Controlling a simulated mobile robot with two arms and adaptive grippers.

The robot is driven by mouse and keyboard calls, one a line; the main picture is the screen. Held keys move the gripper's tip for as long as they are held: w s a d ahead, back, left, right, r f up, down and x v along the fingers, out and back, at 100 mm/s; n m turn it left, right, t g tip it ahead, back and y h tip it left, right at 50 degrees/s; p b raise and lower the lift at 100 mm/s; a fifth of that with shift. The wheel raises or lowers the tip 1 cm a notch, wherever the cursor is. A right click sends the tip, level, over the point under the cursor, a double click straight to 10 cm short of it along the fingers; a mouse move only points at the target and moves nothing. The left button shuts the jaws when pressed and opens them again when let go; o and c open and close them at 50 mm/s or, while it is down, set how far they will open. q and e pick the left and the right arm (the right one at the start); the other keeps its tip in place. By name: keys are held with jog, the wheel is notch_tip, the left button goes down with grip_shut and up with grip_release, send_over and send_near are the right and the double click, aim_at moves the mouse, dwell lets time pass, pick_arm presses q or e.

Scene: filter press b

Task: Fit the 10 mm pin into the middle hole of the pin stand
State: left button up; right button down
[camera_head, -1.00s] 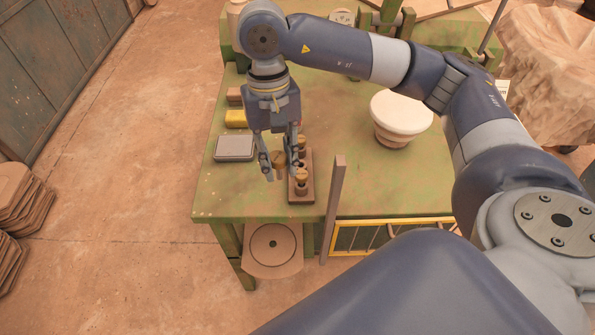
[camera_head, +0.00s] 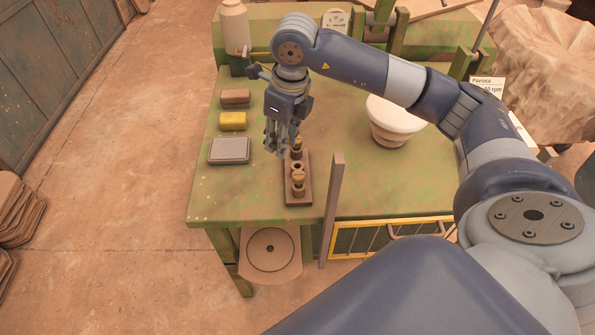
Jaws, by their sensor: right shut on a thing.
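The pin stand (camera_head: 291,199) is a dark narrow block near the front edge of the green table. A brass-topped pin (camera_head: 298,178) stands upright in its front hole, and another brass top (camera_head: 297,143) shows at its back end. The middle hole (camera_head: 297,165) appears as an open ring between them. My right gripper (camera_head: 279,148) points down just left of the stand's back half, above the table. It is shut on the 10 mm pin, which the fingers mostly hide in this view. My left gripper is not in view.
A grey scale-like pad (camera_head: 230,150), a yellow block (camera_head: 233,121) and a brown block (camera_head: 235,98) lie on the table's left. A white-topped bowl (camera_head: 394,118) stands right of the stand. A grey post (camera_head: 332,210) rises at the front edge.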

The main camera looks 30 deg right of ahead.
jog(key=w+d+f+m+h, duration=0.2)
jog(key=d+m, duration=0.3)
jog(key=m, duration=0.8)
jog(key=m+p, duration=0.2)
jog(key=m, duration=0.1)
send_near(297, 158)
jog(key=shift+g, duration=0.3)
jog(key=s+f, duration=0.1)
jog(key=a+f, duration=0.1)
jog(key=s+f, duration=0.1)
jog(key=shift+s+a+f, duration=0.1)
jog(key=shift+s+a, duration=0.2)
jog(key=shift+s, duration=0.05)
jog(key=shift+f, duration=0.4)
jog(key=shift+f, duration=0.15)
jog(key=c, duration=1.3)
grip_release()
